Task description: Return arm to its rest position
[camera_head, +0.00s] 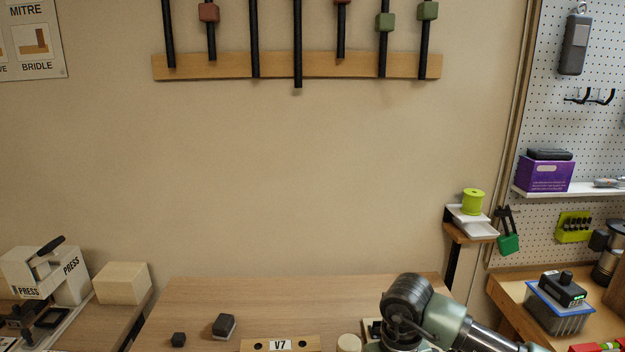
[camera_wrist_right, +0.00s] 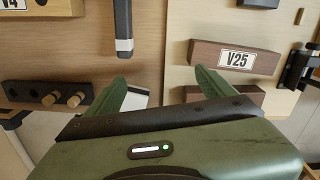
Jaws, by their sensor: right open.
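My right arm (camera_head: 430,310) comes in from the lower right of the head view and reaches over the wooden bench (camera_head: 290,292); its gripper is hidden below the frame's edge there. In the right wrist view my right gripper (camera_wrist_right: 160,90) shows two green fingers spread wide apart. I see nothing held between them. Beyond the fingers are wooden surfaces, with a brown block labelled V25 (camera_wrist_right: 222,57) just past the right finger. My left gripper is in neither view.
Two small dark blocks (camera_head: 224,325) (camera_head: 178,339) and a V7 block (camera_head: 280,344) are on the bench. A press (camera_head: 45,275) stands at left. A small shelf (camera_head: 470,232) and a side bench with a blue-rimmed bin (camera_head: 558,313) are at right. The bench's back middle is clear.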

